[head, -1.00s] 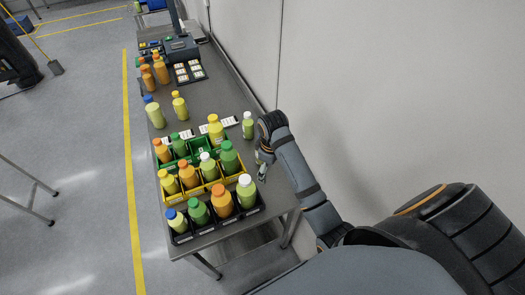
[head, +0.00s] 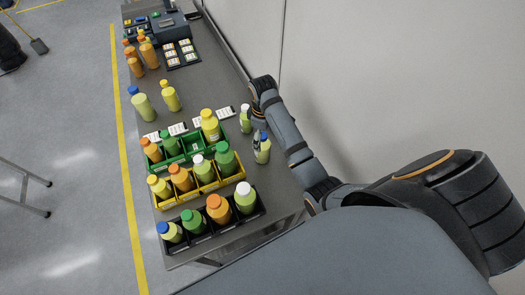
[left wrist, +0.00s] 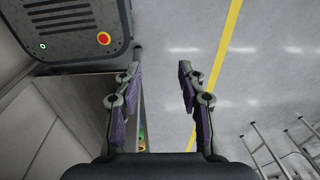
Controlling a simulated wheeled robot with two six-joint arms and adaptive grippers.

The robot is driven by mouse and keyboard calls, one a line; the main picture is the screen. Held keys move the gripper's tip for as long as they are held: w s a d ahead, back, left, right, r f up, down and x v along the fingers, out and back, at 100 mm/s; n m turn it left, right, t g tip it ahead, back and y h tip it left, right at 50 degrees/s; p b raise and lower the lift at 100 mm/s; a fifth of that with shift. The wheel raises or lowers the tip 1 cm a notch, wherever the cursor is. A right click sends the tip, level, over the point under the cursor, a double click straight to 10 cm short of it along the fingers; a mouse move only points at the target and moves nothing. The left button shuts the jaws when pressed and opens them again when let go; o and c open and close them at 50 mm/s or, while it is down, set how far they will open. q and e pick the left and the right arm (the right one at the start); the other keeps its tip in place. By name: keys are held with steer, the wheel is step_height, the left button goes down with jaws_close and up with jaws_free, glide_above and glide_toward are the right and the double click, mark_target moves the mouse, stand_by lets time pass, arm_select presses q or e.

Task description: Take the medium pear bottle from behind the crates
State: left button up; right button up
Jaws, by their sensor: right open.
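Behind the crates stand a small pale green bottle with a white cap (head: 245,121), a pale bottle with a blue cap (head: 142,106) and a yellow bottle (head: 171,99). I cannot tell by label which is the medium pear bottle. My left gripper (left wrist: 160,95) is open and empty, over the floor in the left wrist view.
A green crate (head: 197,152), a yellow crate (head: 212,187) and a black crate (head: 212,234) hold several bottles. Flat white cards (head: 178,130) lie behind them. Orange bottles (head: 148,54) and a dark machine (head: 172,30) stand farther back. The wall borders the right side.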

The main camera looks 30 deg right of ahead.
mark_target(263, 143)
steer(key=shift+w+d+f+p, duration=0.1)
steer(key=shift+w+f+p, duration=0.05)
steer(key=shift+f+p, duration=0.3)
steer(key=shift+w+d+f+p, duration=0.15)
steer(key=shift+f+p, duration=0.2)
steer(key=shift+f, duration=0.2)
step_height(263, 143, down, 2)
steer(key=shift+a+f+p, duration=0.1)
steer(key=shift+f+p, duration=0.15)
steer(key=shift+p, duration=0.1)
steer(key=shift+f, duration=0.5)
steer(key=c, duration=1.1)
arm_select(q)
steer(key=shift+t, duration=0.3)
steer(key=w+r, duration=0.2)
steer(key=w, duration=0.1)
steer(key=shift+w+d+r, duration=0.25)
steer(key=shift+d, duration=0.1)
arm_select(e)
jaws_close()
